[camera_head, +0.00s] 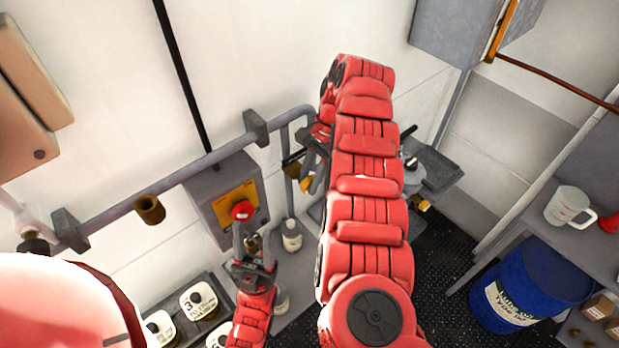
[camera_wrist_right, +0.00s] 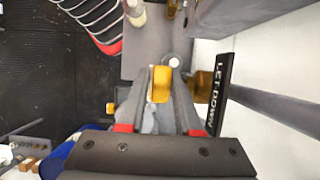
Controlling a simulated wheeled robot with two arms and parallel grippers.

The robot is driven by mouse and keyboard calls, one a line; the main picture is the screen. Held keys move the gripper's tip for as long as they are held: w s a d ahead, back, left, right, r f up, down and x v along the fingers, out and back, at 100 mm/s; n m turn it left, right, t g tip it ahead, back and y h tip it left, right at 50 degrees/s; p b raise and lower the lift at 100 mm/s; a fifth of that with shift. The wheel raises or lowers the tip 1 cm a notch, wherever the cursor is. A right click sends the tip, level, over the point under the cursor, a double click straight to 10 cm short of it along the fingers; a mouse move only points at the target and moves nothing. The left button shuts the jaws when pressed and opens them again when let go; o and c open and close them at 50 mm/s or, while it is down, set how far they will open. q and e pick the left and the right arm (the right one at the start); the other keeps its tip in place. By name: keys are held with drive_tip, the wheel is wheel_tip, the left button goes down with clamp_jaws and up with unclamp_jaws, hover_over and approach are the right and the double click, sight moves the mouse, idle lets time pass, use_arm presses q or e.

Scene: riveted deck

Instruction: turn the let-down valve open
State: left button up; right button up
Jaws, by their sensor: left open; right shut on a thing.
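The let-down valve's yellow handle (camera_wrist_right: 160,86) is between the fingers of my right gripper (camera_wrist_right: 162,88) in the right wrist view. The gripper is shut on it. A black plate reading LET DOWN (camera_wrist_right: 222,95) stands beside it, with a brass part (camera_wrist_right: 202,88) between. In the head view my right gripper (camera_head: 311,165) is at the vertical pipe, largely hidden behind my right arm; a bit of yellow (camera_head: 307,184) shows below it. My left gripper (camera_head: 251,243) is open, just below a red knob (camera_head: 242,210) on a grey box.
The grey box (camera_head: 205,190) with a yellow plate hangs under the wall pipe (camera_head: 190,168). A white bottle (camera_head: 291,236) stands on the bench. Numbered white containers (camera_head: 198,300) sit at lower left. A blue drum (camera_head: 530,285) and white mug (camera_head: 568,207) are at right.

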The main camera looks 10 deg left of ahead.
clamp_jaws()
drive_tip(key=shift+a+f, duration=0.1)
drive_tip(key=shift+s+t+h+b, duration=0.1)
drive_tip(key=shift+t+h+b, duration=0.3)
drive_tip(key=shift+t+h, duration=0.1)
drive_tip(key=o, duration=0.9)
unclamp_jaws()
